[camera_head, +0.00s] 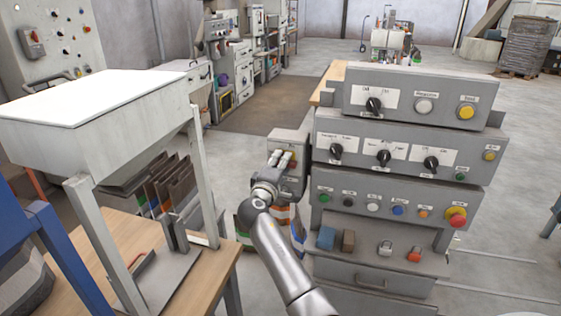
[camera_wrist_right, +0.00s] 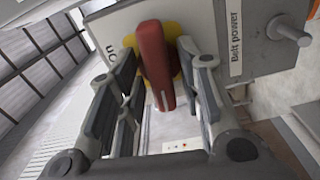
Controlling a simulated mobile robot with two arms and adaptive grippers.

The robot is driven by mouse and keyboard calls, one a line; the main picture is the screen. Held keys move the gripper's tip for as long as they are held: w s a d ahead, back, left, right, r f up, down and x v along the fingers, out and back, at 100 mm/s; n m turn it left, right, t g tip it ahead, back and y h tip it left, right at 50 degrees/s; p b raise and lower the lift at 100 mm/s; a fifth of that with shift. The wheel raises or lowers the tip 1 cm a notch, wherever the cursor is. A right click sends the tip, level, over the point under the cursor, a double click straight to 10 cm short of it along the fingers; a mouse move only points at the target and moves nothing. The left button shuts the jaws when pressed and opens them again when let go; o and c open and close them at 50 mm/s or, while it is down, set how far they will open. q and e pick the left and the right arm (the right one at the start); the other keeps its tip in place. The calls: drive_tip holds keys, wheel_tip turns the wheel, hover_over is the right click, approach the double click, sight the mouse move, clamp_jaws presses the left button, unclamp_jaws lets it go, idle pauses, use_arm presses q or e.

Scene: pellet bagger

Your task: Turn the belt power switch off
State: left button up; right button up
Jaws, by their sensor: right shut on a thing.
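The belt power switch is a red rotary handle (camera_wrist_right: 156,65) on a yellow base (camera_wrist_right: 178,66), mounted on a grey box. In the right wrist view an "ON" label (camera_wrist_right: 111,53) is left of the handle, and a "Belt power" plate (camera_wrist_right: 235,45) is on the right. My right gripper (camera_wrist_right: 160,75) has its fingers on both sides of the red handle and is shut on it. In the head view my right gripper (camera_head: 283,162) is at the front of the grey switch box (camera_head: 290,142), largely covering the switch. My left gripper is not in view.
The grey control console (camera_head: 405,130) with knobs and buttons stands just right of the switch box. Its red emergency button (camera_head: 456,216) is at the lower right. A white-topped stand (camera_head: 90,92) on a wooden table is at the left.

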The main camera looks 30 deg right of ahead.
drive_tip(key=shift+r+n, duration=0.15)
drive_tip(key=shift+n, duration=0.45)
drive_tip(key=o, duration=0.6)
drive_tip(key=shift+o, duration=0.3)
drive_tip(key=shift+d, duration=0.15)
drive_tip(key=v, duration=1.2)
